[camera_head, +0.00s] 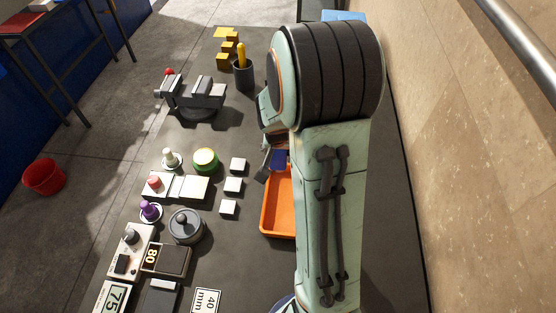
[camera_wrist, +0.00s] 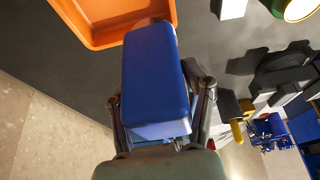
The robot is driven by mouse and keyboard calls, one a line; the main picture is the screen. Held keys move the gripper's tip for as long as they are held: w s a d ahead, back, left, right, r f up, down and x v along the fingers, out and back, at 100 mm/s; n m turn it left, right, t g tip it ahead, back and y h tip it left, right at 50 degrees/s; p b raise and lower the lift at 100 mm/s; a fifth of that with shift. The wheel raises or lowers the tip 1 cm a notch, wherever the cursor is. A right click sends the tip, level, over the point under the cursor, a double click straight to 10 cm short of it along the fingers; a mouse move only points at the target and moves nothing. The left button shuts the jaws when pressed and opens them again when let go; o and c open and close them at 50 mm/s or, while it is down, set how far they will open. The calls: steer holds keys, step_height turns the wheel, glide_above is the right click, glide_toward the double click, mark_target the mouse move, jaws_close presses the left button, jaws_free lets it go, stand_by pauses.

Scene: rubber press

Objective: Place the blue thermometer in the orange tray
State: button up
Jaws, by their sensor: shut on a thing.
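The blue thermometer (camera_wrist: 155,75) is a blue block between the two fingers of my gripper (camera_wrist: 160,112) in the wrist view. My gripper is shut on it. In the head view the thermometer (camera_head: 279,159) shows as a small blue patch by my gripper (camera_head: 268,163), at the far end of the orange tray (camera_head: 277,205). My arm hides the tray's right part. In the wrist view the tray (camera_wrist: 105,38) is at the top, and the thermometer's far end overlaps its edge. I cannot tell how high the thermometer is above the tray.
Several white blocks (camera_head: 233,185) stand left of the tray. A lidded grey pot (camera_head: 186,226) and a green-yellow round piece (camera_head: 205,160) are farther left. A grey vise (camera_head: 195,95) and a dark cup (camera_head: 243,75) with a yellow tool stand beyond. A wall (camera_head: 480,150) is at right.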

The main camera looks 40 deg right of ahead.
steer(key=s+f, duration=0.1)
steer(key=f, duration=0.2)
steer(key=s+d+f, duration=0.1)
steer(key=f, duration=0.3)
steer(key=s+d+f, duration=0.1)
steer(key=s+f, duration=0.1)
steer(key=f, duration=0.1)
steer(key=shift+f, duration=0.2)
steer(key=o, duration=1.3)
steer(key=shift+f, duration=0.15)
